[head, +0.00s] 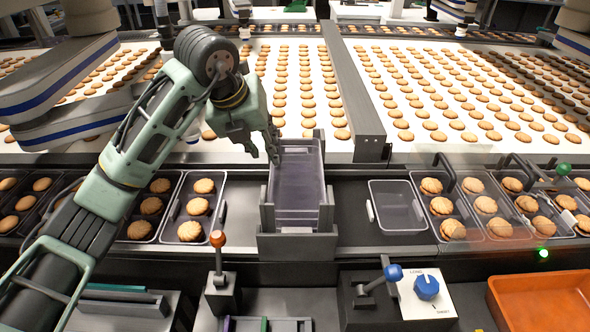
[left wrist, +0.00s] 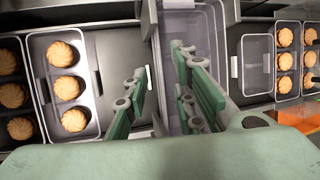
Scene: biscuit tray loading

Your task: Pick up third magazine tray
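A grey magazine holder (head: 297,245) stands at the middle of the line with clear, empty trays (head: 298,190) stacked inside; how many is hard to tell. The stack also shows in the left wrist view (left wrist: 206,28). My left gripper (head: 265,151) is at the far left corner of the magazine, pointing down. In the left wrist view its fingers (left wrist: 159,62) are spread, with the magazine's side wall and the tray edge seen between and beneath them. It holds nothing. Whether a finger touches a tray cannot be told. My right gripper is not in view.
An empty clear tray (head: 397,207) lies right of the magazine. Biscuit-filled trays stand left (head: 190,212) and right (head: 443,212) on the dark conveyor. An orange-knobbed lever (head: 218,262), a blue-knobbed lever (head: 392,273) and an orange bin (head: 540,301) are in front. Biscuit belts lie behind.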

